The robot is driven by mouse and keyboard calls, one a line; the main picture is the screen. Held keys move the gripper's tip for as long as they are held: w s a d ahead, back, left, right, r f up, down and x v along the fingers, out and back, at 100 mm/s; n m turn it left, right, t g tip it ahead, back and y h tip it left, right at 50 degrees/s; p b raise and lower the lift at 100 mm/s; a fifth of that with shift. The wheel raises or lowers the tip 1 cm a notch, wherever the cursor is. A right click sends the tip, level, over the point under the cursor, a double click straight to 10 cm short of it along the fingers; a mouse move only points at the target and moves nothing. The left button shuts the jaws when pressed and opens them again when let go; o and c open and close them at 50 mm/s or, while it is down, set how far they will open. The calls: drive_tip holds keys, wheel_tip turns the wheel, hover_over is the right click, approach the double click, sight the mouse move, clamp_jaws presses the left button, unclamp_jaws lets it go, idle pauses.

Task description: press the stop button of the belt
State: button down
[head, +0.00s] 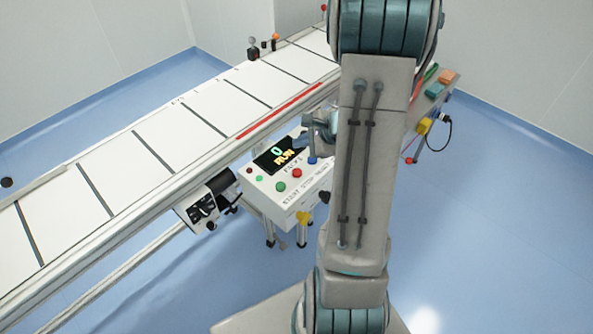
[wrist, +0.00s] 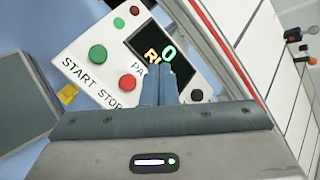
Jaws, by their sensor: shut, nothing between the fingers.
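The white control box (head: 262,197) stands beside the belt (head: 150,150), with a dark display reading "0" and "RUN". Its red button (head: 297,173) sits between a green button (head: 280,187) and a blue one (head: 312,160). In the wrist view the red button (wrist: 127,82) is by the word STOP and the green button (wrist: 98,54) by START. My gripper (wrist: 163,72) is shut and empty, its fingertips over the lower edge of the display, right of the red button. In the head view my gripper (head: 301,142) is partly hidden behind my arm.
A yellow knob (head: 303,217) is on the front of the box. A motor unit (head: 207,203) hangs under the belt. Orange and teal blocks (head: 441,83) lie at the far right.

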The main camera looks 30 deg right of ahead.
sight(301, 172)
wheel_tip(301, 172, down, 8)
drive_tip(key=b, duration=0.6)
drive_tip(key=shift+f+b, duration=0.4)
drive_tip(key=shift+b, duration=0.2)
drive_tip(key=shift+f, duration=0.15)
idle(1.4)
drive_tip(key=shift+f+b, duration=0.3)
drive_tip(key=shift+b, duration=0.45)
drive_tip(key=shift+f+b, duration=0.6)
drive_tip(key=shift+b, duration=0.1)
idle(0.4)
idle(0.4)
drive_tip(key=shift+r+p, duration=0.65)
drive_tip(key=shift+r, duration=0.4)
drive_tip(key=shift+r+p, duration=1.65)
drive_tip(key=shift+r, duration=0.85)
